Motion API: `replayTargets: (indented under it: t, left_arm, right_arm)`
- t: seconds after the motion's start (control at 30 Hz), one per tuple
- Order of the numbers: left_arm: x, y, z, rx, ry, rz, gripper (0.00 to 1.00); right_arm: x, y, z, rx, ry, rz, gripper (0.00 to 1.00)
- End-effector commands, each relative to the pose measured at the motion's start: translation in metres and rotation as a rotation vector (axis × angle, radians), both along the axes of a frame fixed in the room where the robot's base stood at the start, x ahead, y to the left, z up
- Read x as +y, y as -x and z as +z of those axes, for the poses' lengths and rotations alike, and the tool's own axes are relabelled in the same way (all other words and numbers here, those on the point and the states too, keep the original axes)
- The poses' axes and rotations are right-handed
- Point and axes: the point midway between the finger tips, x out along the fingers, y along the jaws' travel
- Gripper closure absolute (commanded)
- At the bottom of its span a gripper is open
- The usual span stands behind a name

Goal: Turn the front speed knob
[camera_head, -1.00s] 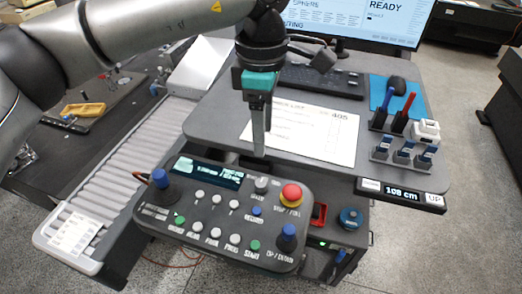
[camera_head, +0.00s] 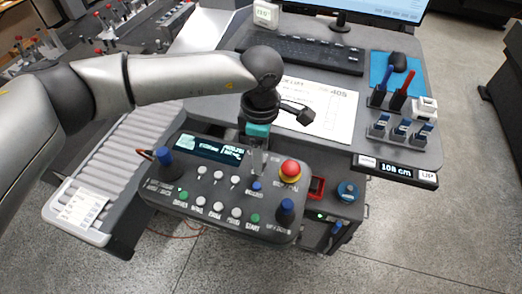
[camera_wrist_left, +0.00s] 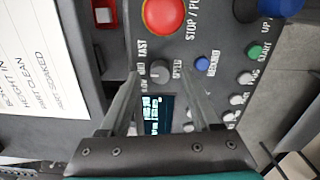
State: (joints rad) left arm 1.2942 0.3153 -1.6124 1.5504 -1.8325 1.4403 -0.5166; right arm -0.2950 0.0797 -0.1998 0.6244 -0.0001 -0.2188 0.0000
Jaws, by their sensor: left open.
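The control panel (camera_head: 215,228) is a dark pendant with a lit screen, several small buttons and larger knobs. The grey speed knob (camera_wrist_left: 160,72), beside its SPEED label, shows in the left wrist view. In the head view my left gripper mostly hides this knob. My left gripper (camera_head: 257,172) points down over the panel, right of the screen. Its two fingers are apart in the wrist view (camera_wrist_left: 156,70), with the knob appearing between their tips. I cannot tell whether either finger touches it. My right gripper is not in view.
A red stop button (camera_head: 289,169) stands close right of the gripper. Blue-topped joysticks (camera_head: 164,158) rise at the panel's left and right ends. A blue button (camera_wrist_left: 201,63) is near the knob. Behind are a paper sheet (camera_head: 325,108) and a keyboard (camera_head: 303,53).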

Motion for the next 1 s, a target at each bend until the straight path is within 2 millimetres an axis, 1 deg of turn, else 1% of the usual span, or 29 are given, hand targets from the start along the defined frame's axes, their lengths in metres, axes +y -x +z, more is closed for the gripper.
replayTargets:
  t: [0.03,0.13,0.4,0.43,1.0]
  left_arm:
    - [0.0001,0.0005,-0.0045,0.002,-0.001,0.0,0.36]
    - [-0.0001,0.0005,-0.0098,0.001,-0.001,-0.001,0.36]
    - [-0.0002,0.0002,-0.0116,-0.001,0.0,-0.001,0.36]
    - [-0.0002,0.0002,-0.0115,0.0,0.0,-0.001,0.37]
    - [-0.0001,0.0002,-0.011,0.0,-0.001,-0.001,1.0]
  right_arm:
    - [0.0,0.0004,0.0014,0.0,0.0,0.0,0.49]
    - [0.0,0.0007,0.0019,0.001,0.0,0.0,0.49]
    - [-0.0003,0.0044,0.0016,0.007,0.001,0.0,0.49]
    - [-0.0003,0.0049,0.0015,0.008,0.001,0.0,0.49]
    - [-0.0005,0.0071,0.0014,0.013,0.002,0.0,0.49]
